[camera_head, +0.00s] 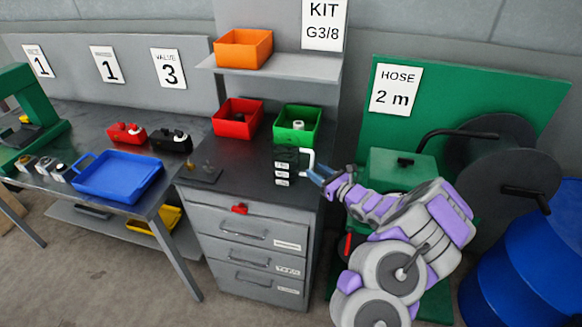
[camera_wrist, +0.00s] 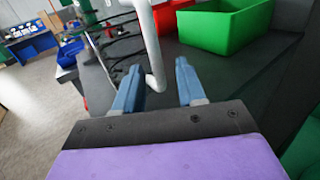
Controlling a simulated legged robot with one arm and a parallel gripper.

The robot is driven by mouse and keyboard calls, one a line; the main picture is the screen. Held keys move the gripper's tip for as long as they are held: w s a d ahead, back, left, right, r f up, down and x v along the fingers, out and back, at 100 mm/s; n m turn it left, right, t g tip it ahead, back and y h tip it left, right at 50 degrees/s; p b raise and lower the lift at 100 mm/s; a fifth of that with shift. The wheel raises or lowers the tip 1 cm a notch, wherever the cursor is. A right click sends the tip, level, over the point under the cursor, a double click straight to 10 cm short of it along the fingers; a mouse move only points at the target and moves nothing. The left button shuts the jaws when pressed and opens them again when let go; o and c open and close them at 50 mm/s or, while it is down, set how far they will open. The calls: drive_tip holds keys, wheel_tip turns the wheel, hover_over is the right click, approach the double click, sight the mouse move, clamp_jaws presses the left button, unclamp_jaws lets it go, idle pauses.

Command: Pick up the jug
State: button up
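What looks like the jug (camera_head: 286,166) stands on the dark top of the drawer cabinet. Its body appears dark or see-through with white marks, and its outline is hard to make out. A white bent handle (camera_head: 309,161) is on its right side. My gripper (camera_head: 320,174) is just right of this handle. In the wrist view the white handle (camera_wrist: 152,50) rises between and beyond the two blue fingers of my gripper (camera_wrist: 157,70). The fingers are apart, with a gap on either side of the handle. I cannot tell whether either one touches it.
A green bin (camera_head: 297,125) and a red bin (camera_head: 237,118) stand behind the jug. An orange bin (camera_head: 243,49) is on the shelf above. A blue tray (camera_head: 117,176) lies on the left bench. A green hose stand (camera_head: 400,168) is at the right, near my arm.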

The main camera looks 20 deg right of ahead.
sight(312, 168)
drive_tip(key=x, duration=0.3)
drive_tip(key=shift+a, duration=0.25)
drive_tip(key=shift+d, duration=0.15)
drive_tip(key=shift+c, duration=0.2)
drive_tip(key=shift+d, duration=0.2)
drive_tip(key=shift+c, duration=1.4)
drive_tip(key=shift+a, duration=0.25)
clamp_jaws()
